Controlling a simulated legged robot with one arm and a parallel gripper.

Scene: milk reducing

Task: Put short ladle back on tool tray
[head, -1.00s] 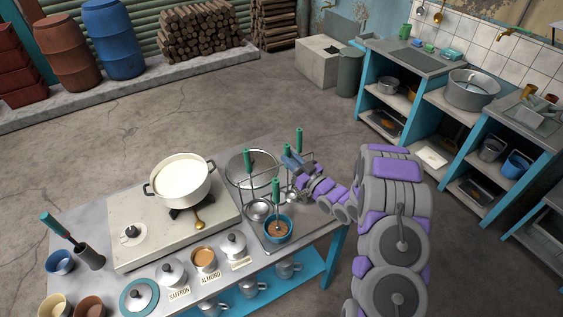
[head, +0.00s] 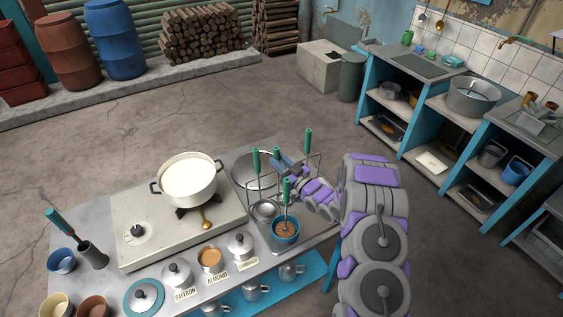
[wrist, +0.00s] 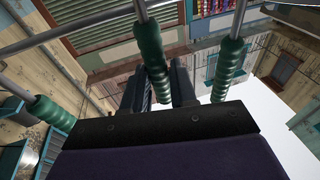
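The tool tray (head: 262,238) is at the right end of the metal table, with a wire rack on it. Green-handled tools stand there: one handle (head: 256,160) at the left, one (head: 308,141) at the back right, one (head: 277,154) beside my gripper, and one (head: 287,188) rising from a blue bowl of brown contents (head: 286,231). Which is the short ladle I cannot tell. My gripper (head: 286,162) is at the rack. In the wrist view its fingers (wrist: 162,88) are at a green handle (wrist: 149,43); whether they grip it is unclear. Another handle (wrist: 230,65) is close on the right.
A white pot of milk (head: 189,181) stands on the stove (head: 150,215) left of the tray. Lidded pots and labelled cups line the front edge. A round metal pan (head: 248,181) is behind the rack. The floor beyond the table is clear.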

